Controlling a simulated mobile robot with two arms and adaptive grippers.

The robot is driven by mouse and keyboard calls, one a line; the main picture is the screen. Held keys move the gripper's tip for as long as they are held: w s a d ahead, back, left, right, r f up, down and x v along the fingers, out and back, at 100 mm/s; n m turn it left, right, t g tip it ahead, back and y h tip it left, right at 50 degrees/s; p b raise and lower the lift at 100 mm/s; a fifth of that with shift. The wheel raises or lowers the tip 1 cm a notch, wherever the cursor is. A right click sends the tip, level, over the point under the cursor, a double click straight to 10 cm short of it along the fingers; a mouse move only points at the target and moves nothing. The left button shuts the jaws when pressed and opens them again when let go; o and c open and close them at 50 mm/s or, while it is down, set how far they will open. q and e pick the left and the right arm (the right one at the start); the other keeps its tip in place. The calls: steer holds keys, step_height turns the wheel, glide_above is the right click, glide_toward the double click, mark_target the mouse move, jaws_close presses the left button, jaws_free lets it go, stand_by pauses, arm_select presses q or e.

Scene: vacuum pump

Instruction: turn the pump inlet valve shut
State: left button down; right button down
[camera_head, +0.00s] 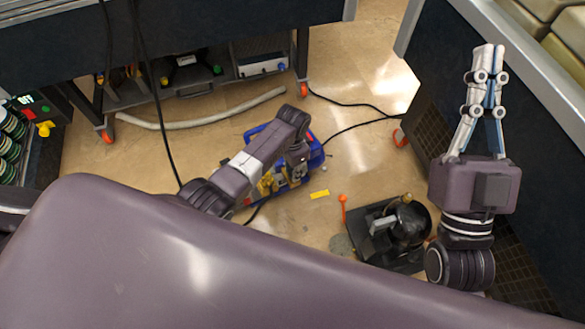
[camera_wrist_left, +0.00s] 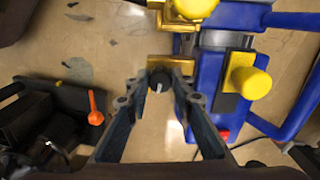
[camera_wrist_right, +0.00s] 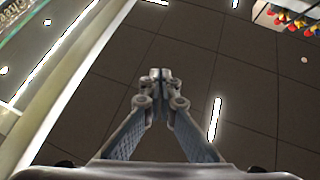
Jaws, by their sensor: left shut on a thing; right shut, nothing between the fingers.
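The blue pump (camera_head: 313,158) with yellow parts stands on the floor, partly hidden by my left arm in the head view. In the left wrist view its blue body (camera_wrist_left: 213,75) and a yellow knob (camera_wrist_left: 250,82) are at the right. A black round valve knob (camera_wrist_left: 158,77) with a white mark sits by a brass fitting (camera_wrist_left: 172,64). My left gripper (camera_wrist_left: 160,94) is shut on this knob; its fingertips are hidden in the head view. My right gripper (camera_head: 488,50) is raised at the right, far from the pump. It is shut and empty, also in the right wrist view (camera_wrist_right: 160,76).
Black cables (camera_head: 350,127) and a pale hose (camera_head: 200,118) run behind. A wheeled cart (camera_head: 235,75) stands at the back.

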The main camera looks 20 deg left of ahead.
arm_select(q)
steer(key=m+p, duration=0.2)
steer(key=shift+r+m, duration=0.15)
steer(key=shift+m, duration=0.25)
steer(key=m+p, duration=0.1)
steer(key=m, duration=0.4)
steer(key=shift+p, duration=0.3)
steer(key=m, duration=0.3)
steer(key=shift+w, duration=0.1)
steer(key=m, duration=0.2)
steer(key=shift+m, duration=1.8)
arm_select(e)
steer(key=w+d+f+g+h, duration=0.1)
steer(key=f+g, duration=0.4)
steer(key=f, duration=0.5)
steer(key=w+f+g+h, duration=0.2)
steer(key=f+g, duration=0.4)
steer(key=f, duration=0.4)
steer(key=shift+d+f+h, duration=0.4)
steer(key=shift+w+r, duration=0.1)
steer(key=shift+r, duration=0.05)
